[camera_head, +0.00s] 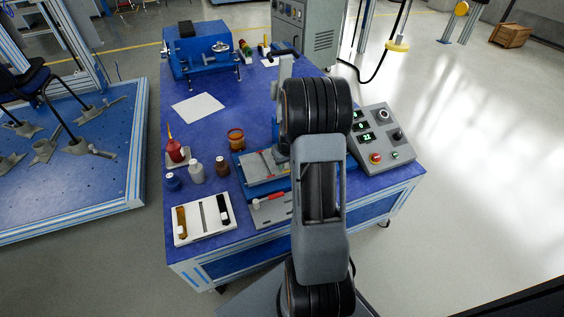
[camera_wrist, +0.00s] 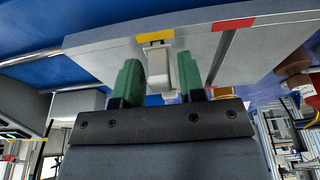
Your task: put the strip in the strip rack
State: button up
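My gripper (camera_wrist: 160,75) shows in the wrist view as two green fingers standing apart. A pale grey block (camera_wrist: 160,68) shows between or just beyond them, beside a yellow label. I cannot tell whether the fingers touch it. A grey plate (camera_wrist: 110,55) with yellow and red labels and a dark slot lies past the fingertips; it may be the strip rack. In the head view a grey plate on a blue base (camera_head: 262,181) stands partly behind my arm, which hides my gripper. I cannot pick out the strip for certain.
A white holder (camera_head: 190,238) with a brown and a black piece stands at the front left. A red bottle (camera_head: 174,152), small bottles (camera_head: 197,174) and an amber jar (camera_head: 236,139) stand left. A control box (camera_head: 385,140) stands right. A blue machine (camera_head: 200,55) stands behind.

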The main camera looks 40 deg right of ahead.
grip_shut()
jog(key=shift+r, duration=0.15)
jog(key=shift+r+p, duration=0.85)
jog(key=shift+r, duration=0.15)
jog(key=shift+r, duration=0.15)
jog(key=shift+r+p, duration=1.5)
jog(key=shift+r, duration=0.4)
